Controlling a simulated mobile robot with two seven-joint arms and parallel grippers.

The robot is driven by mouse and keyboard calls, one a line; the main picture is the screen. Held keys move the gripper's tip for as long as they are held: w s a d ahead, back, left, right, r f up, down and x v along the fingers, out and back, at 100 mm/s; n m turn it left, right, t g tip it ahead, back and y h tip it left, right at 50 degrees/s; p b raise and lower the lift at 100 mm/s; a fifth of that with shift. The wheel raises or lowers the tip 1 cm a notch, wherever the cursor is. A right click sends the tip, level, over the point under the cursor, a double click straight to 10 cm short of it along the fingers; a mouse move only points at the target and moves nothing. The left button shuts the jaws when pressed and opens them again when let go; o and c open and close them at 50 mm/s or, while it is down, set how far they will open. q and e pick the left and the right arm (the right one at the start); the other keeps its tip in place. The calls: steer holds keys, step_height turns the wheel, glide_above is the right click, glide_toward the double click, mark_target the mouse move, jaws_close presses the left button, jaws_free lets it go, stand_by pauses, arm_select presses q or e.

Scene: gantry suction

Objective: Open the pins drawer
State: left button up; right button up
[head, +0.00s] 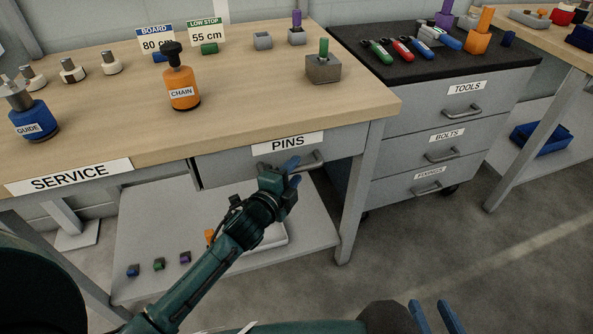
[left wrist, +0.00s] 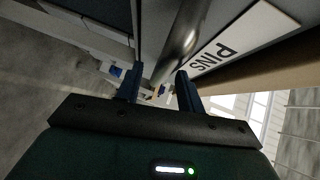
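The pins drawer (head: 232,168) is a grey drawer under the wooden bench, with a white PINS label (head: 288,143) and a metal bar handle (head: 313,162). It appears shut. My left gripper (head: 293,171) is at the handle, partly hiding it. In the left wrist view the handle (left wrist: 180,38) runs between the two spread blue fingers of my left gripper (left wrist: 157,85), with a gap beside it; contact cannot be told. The label (left wrist: 243,42) shows beside it. My right gripper (head: 437,317) is open and empty, low at the bottom edge of the head view.
An orange CHAIN piece (head: 182,88), a blue GUIDE piece (head: 33,118) and a grey block with a green pin (head: 323,68) stand on the bench. A cabinet (head: 418,128) with tools on top is to the right. A bench leg (head: 360,195) stands right of the drawer.

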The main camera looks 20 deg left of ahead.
arm_select(q)
steer(key=shift+x, duration=0.95)
jaws_close()
